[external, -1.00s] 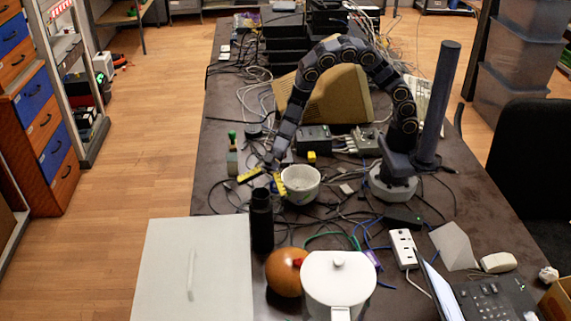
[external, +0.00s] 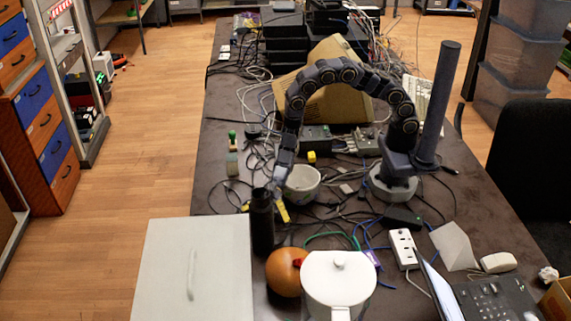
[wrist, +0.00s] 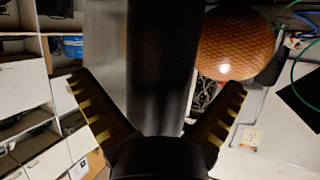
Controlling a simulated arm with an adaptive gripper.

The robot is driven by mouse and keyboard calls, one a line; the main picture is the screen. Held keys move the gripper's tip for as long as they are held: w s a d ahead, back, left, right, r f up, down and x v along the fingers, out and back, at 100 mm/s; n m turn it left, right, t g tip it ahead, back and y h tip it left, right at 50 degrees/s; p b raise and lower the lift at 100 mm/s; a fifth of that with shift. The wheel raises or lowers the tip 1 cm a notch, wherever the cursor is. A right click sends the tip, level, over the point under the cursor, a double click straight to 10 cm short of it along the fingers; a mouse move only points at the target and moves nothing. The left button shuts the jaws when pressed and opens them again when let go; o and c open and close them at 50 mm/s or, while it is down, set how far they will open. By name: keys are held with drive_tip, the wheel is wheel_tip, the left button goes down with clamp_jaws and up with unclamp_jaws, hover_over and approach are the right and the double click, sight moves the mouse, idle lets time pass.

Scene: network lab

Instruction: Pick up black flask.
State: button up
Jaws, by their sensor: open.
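The black flask (external: 262,225) stands upright beside the grey panel, in front of the white bowl (external: 302,184). My gripper (external: 266,208) is at its upper part, with a yellow-lined finger showing on the right and a bit of yellow on the left. In the wrist view the flask (wrist: 160,55) is a dark upright cylinder between the two spread fingers of my gripper (wrist: 158,85). Clear gaps show between the flask and both fingers. The jaws are open and hold nothing.
An orange-brown ball (external: 284,274) and a white lidded pot (external: 338,284) stand close in front of the flask. The grey panel (external: 190,265) lies to its left.

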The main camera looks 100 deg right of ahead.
drive_tip(key=shift+w+a+f, duration=0.25)
drive_tip(key=shift+w+a, duration=0.05)
drive_tip(key=shift+a, duration=0.25)
drive_tip(key=c, duration=1.2)
drive_tip(key=shift+r, duration=0.15)
